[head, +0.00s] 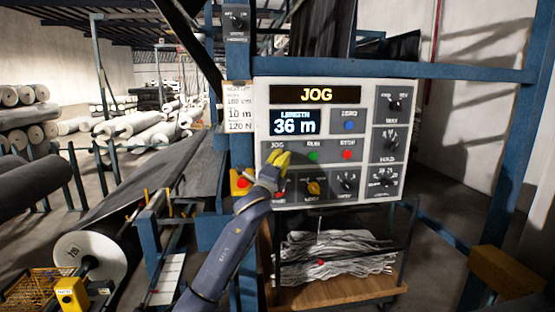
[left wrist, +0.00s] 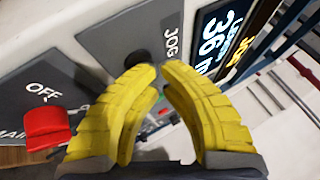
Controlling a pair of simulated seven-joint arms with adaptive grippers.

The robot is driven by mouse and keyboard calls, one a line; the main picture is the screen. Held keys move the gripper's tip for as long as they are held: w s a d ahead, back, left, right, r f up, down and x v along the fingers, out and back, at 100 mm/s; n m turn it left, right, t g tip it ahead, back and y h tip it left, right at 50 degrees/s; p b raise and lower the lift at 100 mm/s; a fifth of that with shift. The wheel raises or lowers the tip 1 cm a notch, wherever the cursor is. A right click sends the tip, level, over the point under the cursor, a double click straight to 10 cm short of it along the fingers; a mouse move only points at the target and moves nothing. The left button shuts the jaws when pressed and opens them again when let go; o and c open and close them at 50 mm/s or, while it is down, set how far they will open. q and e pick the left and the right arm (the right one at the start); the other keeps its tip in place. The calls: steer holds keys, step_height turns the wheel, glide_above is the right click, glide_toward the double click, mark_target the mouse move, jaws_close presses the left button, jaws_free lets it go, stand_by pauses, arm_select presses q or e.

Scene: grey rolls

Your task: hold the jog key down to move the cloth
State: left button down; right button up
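The control panel (head: 360,127) fills the middle of the head view. Its top display (head: 316,94) reads JOG and its length display (head: 295,122) reads 36 m. The round black jog key (left wrist: 138,58) shows beside its JOG label in the left wrist view; in the head view my gripper hides it. My left gripper (head: 283,160) has yellow fingers, shut with nothing between them. Its tips (left wrist: 158,67) are right at the jog key; I cannot tell if they press it. The dark grey cloth (head: 140,187) slopes down at the left toward a roll. My right gripper is not in view.
A green run button (head: 313,155), a red stop button (head: 347,154) and a blue zero button (head: 348,126) are close by. A red OFF switch (left wrist: 47,127) is near my fingers. Blue frame posts surround the panel; a cart with crumpled cloth (head: 335,258) stands below.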

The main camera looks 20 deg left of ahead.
arm_select(q)
steer(key=shift+s, duration=0.1)
stand_by(0.3)
steer(key=shift+s+d, duration=0.4)
steer(key=shift+s, duration=0.3)
steer(key=shift+s+d, duration=0.35)
steer(key=shift+s, duration=0.4)
steer(key=shift+s+d, duration=0.35)
steer(key=shift+s, duration=0.4)
steer(key=shift+s+d, duration=0.35)
steer(key=shift+s, duration=0.4)
steer(key=shift+f, duration=0.15)
